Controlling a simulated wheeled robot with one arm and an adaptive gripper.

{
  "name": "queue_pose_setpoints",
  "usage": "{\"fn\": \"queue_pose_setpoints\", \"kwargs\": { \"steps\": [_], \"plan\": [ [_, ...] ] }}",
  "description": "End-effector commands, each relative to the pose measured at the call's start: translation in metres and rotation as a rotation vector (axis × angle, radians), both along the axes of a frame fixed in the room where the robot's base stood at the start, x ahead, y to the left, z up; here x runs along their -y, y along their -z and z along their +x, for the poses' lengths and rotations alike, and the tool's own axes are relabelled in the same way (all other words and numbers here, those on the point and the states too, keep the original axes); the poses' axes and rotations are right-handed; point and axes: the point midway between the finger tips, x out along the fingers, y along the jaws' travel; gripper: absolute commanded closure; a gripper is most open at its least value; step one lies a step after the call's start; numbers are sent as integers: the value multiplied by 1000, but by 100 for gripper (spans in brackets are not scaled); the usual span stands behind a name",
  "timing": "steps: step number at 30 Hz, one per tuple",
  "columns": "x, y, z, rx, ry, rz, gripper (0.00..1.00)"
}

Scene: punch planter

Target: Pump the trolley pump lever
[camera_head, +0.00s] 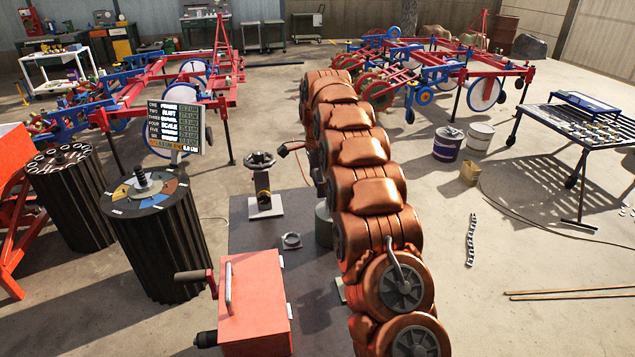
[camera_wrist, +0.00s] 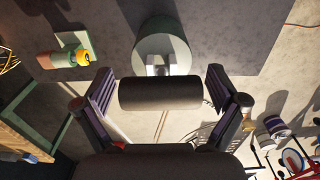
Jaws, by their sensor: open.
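In the wrist view my gripper (camera_wrist: 159,72) is open, with its two dark fingers wide apart. A dark horizontal bar (camera_wrist: 160,94), which looks like the lever's grip, lies between the fingers, with gaps at its ends. Behind it a pale bracket leads to a round grey-green body (camera_wrist: 163,45). In the head view my copper-coloured arm covers the gripper and the bar. Part of a grey-green cylinder (camera_head: 323,226) shows beside the arm. I cannot tell for certain which part is the trolley.
A small stand with a dark handwheel (camera_head: 261,160) is left of the arm. A red box (camera_head: 255,305) stands in front, and dark ribbed drums (camera_head: 160,250) stand at left. A slatted table (camera_head: 580,150) is at right.

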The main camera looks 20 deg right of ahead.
Motion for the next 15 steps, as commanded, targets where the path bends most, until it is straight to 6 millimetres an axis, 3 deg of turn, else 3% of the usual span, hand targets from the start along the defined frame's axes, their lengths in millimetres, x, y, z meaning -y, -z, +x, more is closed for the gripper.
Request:
{"fn": "queue_pose_setpoints", "kwargs": {
  "steps": [5, 15],
  "plan": [
    [0, 0, 0, 1, 0, 0, 4],
    [0, 0, 0, 2, 0, 0, 39]
  ]
}}
